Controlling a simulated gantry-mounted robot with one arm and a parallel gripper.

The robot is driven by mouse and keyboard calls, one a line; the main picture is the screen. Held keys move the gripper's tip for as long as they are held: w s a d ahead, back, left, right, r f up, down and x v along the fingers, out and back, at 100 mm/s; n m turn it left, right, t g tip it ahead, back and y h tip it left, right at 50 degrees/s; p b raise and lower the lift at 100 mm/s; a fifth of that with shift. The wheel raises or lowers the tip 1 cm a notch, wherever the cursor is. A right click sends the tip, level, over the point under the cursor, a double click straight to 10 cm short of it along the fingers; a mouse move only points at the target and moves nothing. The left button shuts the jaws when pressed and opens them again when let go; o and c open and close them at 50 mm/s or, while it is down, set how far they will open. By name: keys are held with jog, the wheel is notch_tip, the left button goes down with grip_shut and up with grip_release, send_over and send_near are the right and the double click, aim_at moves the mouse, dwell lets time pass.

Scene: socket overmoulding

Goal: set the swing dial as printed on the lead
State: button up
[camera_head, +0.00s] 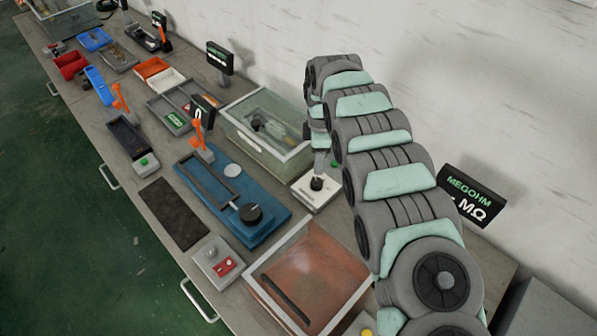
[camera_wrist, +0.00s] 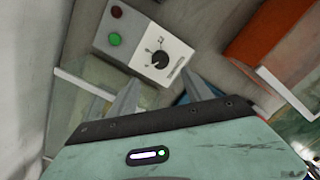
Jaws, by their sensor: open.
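A white-faced box with a black dial (camera_head: 317,184) stands on the bench beside the clear-lidded case. In the wrist view the dial (camera_wrist: 160,58) has a pointer knob and marks printed around it; the marks are too small to read. My gripper (camera_wrist: 163,88) is open and empty, its two fingers short of the dial and apart from it. In the head view my gripper (camera_head: 320,158) hangs just above and behind the box, partly hidden by my arm. I cannot make out a lead or its print in either view.
Red (camera_wrist: 117,12) and green (camera_wrist: 113,38) buttons sit beside the dial. A clear-lidded case (camera_head: 262,150) is close on the left. A blue fixture (camera_head: 265,228) with a black knob, a brown-topped box (camera_head: 310,272) and a megohm display (camera_head: 468,200) stand around.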

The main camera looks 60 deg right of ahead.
aim_at(317, 181)
notch_tip(317, 181, down, 11)
jog(key=shift+s+b, duration=0.15)
jog(key=shift+b, duration=0.95)
jog(key=shift+r, duration=0.1)
grip_shut()
